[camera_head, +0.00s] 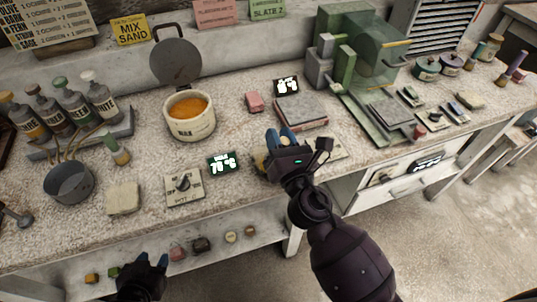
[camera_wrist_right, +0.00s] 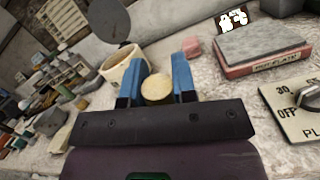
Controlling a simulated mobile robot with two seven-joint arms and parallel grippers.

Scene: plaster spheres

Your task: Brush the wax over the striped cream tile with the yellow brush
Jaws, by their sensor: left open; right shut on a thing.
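My right gripper (camera_head: 285,140), with blue fingers, is over the middle of the bench, in front of the hot plate. In the right wrist view its fingers (camera_wrist_right: 157,85) are shut on a round yellowish-tan thing (camera_wrist_right: 157,89); I cannot tell whether this is the yellow brush. The white wax pot (camera_head: 190,125) holds orange wax (camera_head: 187,107) and stands left of this gripper, also in the wrist view (camera_wrist_right: 122,66). A cream square piece (camera_head: 122,198) lies at the front left; I cannot make out stripes. My left gripper (camera_head: 142,268) is open, low at the front edge.
A hot plate (camera_head: 300,110) lies behind my right gripper, with a pink block (camera_head: 254,102) beside it. Bottles (camera_head: 68,110) and a grey pan (camera_head: 69,182) stand left. A green machine (camera_head: 350,60) stands at the back right. A dial plate (camera_head: 185,187) lies at the front.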

